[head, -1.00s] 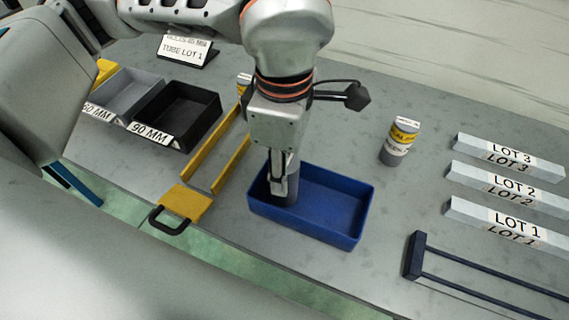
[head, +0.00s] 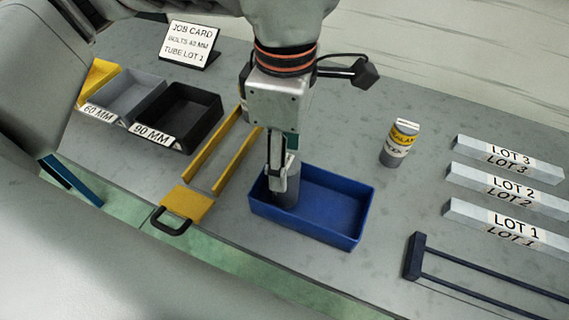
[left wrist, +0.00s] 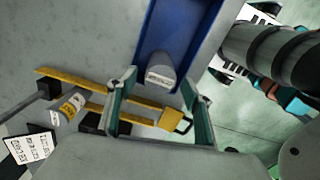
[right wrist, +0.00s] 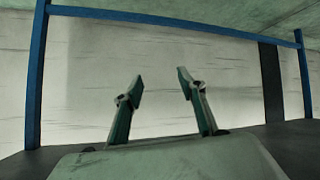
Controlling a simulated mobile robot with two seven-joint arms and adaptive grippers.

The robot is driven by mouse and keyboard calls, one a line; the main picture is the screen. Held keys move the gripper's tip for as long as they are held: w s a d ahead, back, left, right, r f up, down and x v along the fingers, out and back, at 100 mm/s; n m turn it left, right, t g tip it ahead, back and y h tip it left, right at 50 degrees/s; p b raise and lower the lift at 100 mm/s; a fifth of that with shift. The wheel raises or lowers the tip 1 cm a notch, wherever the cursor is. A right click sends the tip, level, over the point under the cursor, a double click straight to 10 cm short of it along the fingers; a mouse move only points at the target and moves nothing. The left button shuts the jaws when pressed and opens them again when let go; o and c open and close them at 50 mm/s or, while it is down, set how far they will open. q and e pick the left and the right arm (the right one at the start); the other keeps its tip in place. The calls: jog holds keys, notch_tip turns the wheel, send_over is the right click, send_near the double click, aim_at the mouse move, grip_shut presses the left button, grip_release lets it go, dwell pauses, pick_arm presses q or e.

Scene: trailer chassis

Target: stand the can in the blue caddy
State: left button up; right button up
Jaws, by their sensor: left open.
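A grey can (head: 285,192) stands at the left end inside the blue caddy (head: 340,238). The left gripper (head: 278,178) is at the can in the head view and hides part of it. In the left wrist view its two fingers are spread wide, and the can's pale labelled end (left wrist: 160,78) shows beyond them, inside the caddy (left wrist: 170,30); nothing is clamped. The can looks upright. My right gripper (right wrist: 158,90) shows only in the right wrist view, its fingers apart and empty.
A second can with a yellow label (head: 399,143) stands right of the caddy. A yellow forked frame (head: 188,203) lies to the left, near black (head: 205,138) and grey (head: 98,95) bins. LOT blocks (head: 510,222) and a dark blue frame (head: 415,255) are at the right.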

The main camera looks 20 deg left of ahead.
pick_arm(q)
notch_tip(320, 180, up, 9)
jog(key=shift+f+p, duration=0.2)
jog(key=shift+p, duration=0.15)
